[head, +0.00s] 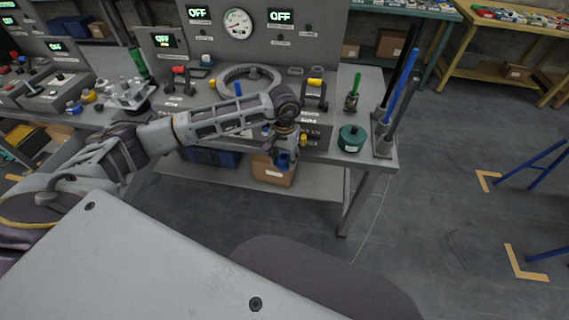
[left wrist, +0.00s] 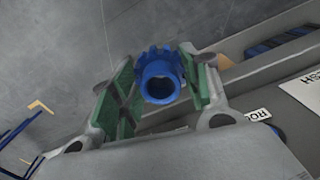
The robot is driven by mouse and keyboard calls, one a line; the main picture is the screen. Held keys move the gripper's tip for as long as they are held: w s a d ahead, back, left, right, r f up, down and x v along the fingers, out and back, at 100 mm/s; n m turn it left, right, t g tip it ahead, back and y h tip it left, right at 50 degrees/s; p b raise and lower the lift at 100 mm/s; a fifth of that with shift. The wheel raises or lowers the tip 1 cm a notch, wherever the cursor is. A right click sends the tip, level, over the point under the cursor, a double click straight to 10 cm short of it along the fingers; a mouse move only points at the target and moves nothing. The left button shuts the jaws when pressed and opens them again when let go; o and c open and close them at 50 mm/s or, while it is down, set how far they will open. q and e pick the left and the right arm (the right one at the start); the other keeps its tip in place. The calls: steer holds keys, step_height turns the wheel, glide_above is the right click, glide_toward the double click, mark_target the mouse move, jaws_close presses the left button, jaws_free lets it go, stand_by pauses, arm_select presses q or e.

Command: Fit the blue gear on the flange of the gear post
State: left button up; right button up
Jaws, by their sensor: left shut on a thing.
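My left gripper (head: 284,161) is in front of the workbench's front edge, in the head view. It is shut on the blue gear (left wrist: 160,78), which shows between the green finger pads in the left wrist view. The gear is a toothed ring with a round collar and an open bore facing the camera. In the head view only a little blue shows at the gripper. A large grey toothed ring (head: 262,75) stands on the bench behind my left forearm, partly hidden by it. I cannot tell for sure which bench part is the gear post. My right gripper is not in view.
The grey workbench (head: 378,162) carries a green round part (head: 351,137), a stand with tall rods (head: 384,146) and a green-handled tool (head: 353,92). A cardboard box (head: 270,172) is on the lower shelf. The floor to the right is mostly open.

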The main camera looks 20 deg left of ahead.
arm_select(q)
steer(key=w+a+r+n+p, duration=0.2)
steer(key=a+r+n, duration=0.3)
steer(key=r, duration=0.5)
steer(key=w+a+r+n+p, duration=0.2)
steer(key=a+r+n+p, duration=0.3)
steer(key=r, duration=0.5)
steer(key=shift+a+r+n, duration=0.4)
steer(key=shift+a+n, duration=0.15)
steer(key=shift+n, duration=0.75)
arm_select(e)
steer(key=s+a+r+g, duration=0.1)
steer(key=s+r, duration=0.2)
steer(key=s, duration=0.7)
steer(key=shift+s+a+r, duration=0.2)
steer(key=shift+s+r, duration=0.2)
